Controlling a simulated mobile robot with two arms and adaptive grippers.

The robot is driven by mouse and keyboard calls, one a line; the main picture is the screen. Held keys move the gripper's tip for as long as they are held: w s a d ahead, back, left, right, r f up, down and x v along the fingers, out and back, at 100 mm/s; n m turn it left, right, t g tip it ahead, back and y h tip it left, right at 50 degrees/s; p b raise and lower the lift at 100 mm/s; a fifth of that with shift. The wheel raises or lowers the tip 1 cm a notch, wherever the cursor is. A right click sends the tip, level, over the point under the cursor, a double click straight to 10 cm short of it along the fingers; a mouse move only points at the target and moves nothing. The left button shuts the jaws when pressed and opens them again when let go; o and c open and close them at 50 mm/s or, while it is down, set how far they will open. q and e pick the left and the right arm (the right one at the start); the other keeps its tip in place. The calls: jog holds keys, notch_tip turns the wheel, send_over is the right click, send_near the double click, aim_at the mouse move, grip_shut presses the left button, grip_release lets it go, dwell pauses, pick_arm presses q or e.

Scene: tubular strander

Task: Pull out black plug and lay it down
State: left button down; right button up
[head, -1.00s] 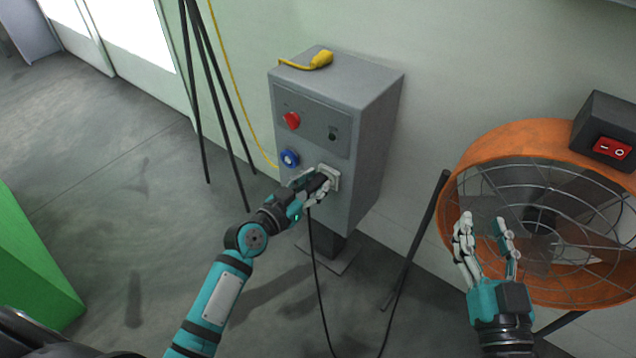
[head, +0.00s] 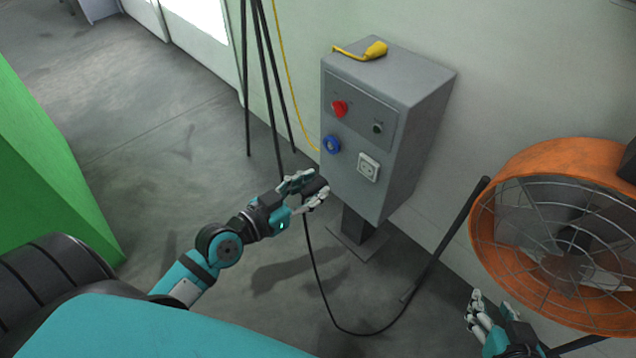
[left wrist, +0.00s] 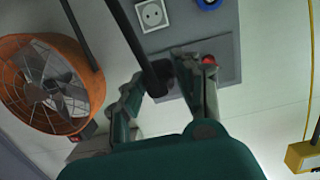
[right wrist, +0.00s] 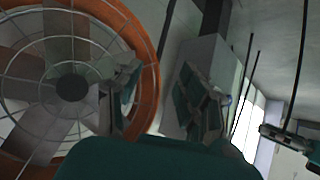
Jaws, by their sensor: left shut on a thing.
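My left gripper (head: 308,192) is shut on the black plug (head: 313,184), in front of and to the left of the grey box (head: 395,185). The plug also shows between the fingers in the left wrist view (left wrist: 160,76). Its black cable (head: 325,300) hangs from it to the floor. The white socket (head: 369,167) on the box front is empty and apart from the plug; it also shows in the left wrist view (left wrist: 152,14). My right gripper (head: 482,312) is open and empty at the lower right; its fingers stand apart in the right wrist view (right wrist: 165,95).
A yellow plug (head: 375,50) lies on top of the box. A red knob (head: 340,108) and a blue socket (head: 331,144) are on its front. An orange fan (head: 545,150) stands at the right. A green block (head: 40,170) is at the left. The floor between is largely clear.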

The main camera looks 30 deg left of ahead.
pick_arm(q)
jog(key=shift+v, duration=1.05)
jog(key=shift+s+a+f, duration=0.1)
jog(key=shift+s+a, duration=0.05)
jog(key=shift+s, duration=0.25)
pick_arm(e)
jog(key=shift+w+a+r+t+y, duration=0.15)
jog(key=shift+w+a+r+t, duration=0.1)
jog(key=shift+w+r+t, duration=0.15)
jog(key=shift+w+a+r+t+y, duration=0.2)
jog(key=shift+w+r+t, duration=0.1)
jog(key=shift+w+r, duration=0.15)
jog(key=shift+r, duration=0.1)
